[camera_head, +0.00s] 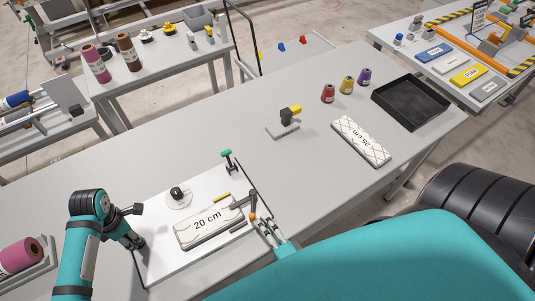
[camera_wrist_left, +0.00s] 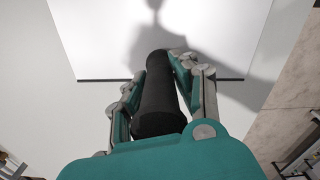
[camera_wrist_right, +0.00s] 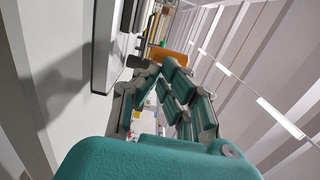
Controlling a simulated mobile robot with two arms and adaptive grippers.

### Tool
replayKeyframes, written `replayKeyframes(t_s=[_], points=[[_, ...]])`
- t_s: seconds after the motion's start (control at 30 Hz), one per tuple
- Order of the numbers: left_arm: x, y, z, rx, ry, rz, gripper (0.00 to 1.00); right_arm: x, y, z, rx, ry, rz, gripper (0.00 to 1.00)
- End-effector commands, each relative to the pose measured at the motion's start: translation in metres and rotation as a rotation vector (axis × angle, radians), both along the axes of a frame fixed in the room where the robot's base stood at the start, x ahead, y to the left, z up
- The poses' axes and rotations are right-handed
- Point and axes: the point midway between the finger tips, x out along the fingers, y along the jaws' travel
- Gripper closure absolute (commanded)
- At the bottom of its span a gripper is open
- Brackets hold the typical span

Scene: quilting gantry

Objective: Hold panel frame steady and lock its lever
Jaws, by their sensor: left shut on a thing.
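The white panel frame (camera_head: 158,253) with dark edges lies on the grey table and carries a white panel marked "20 cm" (camera_head: 208,229). Its lever (camera_head: 253,199) stands beside the panel's right end, with an orange grip (camera_head: 252,215) at its near end. My left gripper (camera_head: 133,240) is at the frame's left edge, shut on a black cylindrical handle, which fills the jaws in the left wrist view (camera_wrist_left: 158,95). My right gripper (camera_head: 265,225) is just right of the orange grip, fingers apart; in the right wrist view the orange grip (camera_wrist_right: 172,62) shows beyond the fingertips.
A green-topped post (camera_head: 227,155) stands at the frame's far corner. A grey block with a yellow top (camera_head: 285,120), a "25 cm" panel (camera_head: 361,141), several thread cones (camera_head: 347,85) and a black tray (camera_head: 410,101) are further along the table. The table between is clear.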

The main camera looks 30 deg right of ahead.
Motion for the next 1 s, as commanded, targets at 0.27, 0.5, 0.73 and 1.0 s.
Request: replayKeyframes(t_s=[0.27, 0.5, 0.73, 1.0], points=[[-0.004, 0.0, -0.004, 0.002, 0.01, -0.001, 1.0, -0.011, -0.01, -0.001, -0.001, 0.001, 0.0, 1.0], [-0.004, 0.0, -0.005, 0.002, 0.01, -0.001, 1.0, -0.056, -0.029, -0.002, 0.001, 0.003, 0.001, 1.0], [-0.004, 0.0, -0.004, 0.001, 0.01, -0.001, 1.0, -0.104, -0.028, -0.001, 0.001, 0.001, 0.0, 1.0], [-0.004, 0.0, -0.004, 0.001, 0.01, -0.001, 1.0, -0.13, -0.028, 0.0, 0.0, -0.003, 0.0, 1.0]])
